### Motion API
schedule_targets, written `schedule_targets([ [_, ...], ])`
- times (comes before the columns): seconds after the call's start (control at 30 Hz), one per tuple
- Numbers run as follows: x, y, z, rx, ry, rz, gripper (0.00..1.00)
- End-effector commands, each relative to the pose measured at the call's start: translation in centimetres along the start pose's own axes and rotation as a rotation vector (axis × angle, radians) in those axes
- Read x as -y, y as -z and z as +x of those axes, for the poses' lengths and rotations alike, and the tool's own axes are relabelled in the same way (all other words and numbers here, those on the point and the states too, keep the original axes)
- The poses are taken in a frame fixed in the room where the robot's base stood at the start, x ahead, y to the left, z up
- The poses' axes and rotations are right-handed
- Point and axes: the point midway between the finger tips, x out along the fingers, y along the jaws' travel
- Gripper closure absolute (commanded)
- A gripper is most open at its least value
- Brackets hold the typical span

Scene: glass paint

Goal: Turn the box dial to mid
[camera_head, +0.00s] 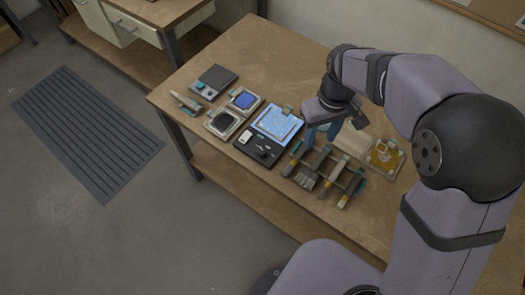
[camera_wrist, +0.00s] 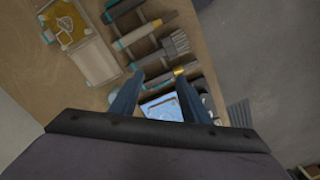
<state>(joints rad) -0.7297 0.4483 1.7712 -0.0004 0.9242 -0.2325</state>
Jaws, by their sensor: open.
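The box is a dark unit (camera_head: 244,153) with a lit light-blue panel (camera_head: 277,124) on the table. A small black knob (camera_head: 264,153), which looks like the dial, sits on its front part beside a white piece (camera_head: 245,137). The knob's setting is too small to read. My gripper (camera_head: 318,138) is open and empty, to the right of the box and above the tool rack's back end. In the wrist view my gripper's two blue fingers (camera_wrist: 158,85) are apart, with part of the blue panel (camera_wrist: 162,109) visible between them. I cannot make out the knob there.
A rack of brushes and handled tools (camera_head: 325,172) stands right of the box. A tray with yellow content (camera_head: 384,157) lies farther right. Left are a blue-padded tray (camera_head: 244,101), a dark-padded tray (camera_head: 223,123) and a grey flat box (camera_head: 214,81). The table's back left is clear.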

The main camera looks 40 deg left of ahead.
Motion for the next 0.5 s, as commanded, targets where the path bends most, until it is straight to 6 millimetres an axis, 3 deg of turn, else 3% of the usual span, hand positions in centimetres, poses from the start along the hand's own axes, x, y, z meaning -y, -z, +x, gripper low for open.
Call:
schedule_targets([
  [0.03,2.6,2.1,1.5,0.002,0.000,-0.085,0.58],
  [0.2,9.2,6.2,3.6,0.001,0.000,-0.288,0.58],
  [0.33,12.1,7.5,4.4,-0.001,-0.001,-0.370,0.58],
  [0.5,13.4,7.9,4.6,-0.001,0.000,-0.403,0.58],
])
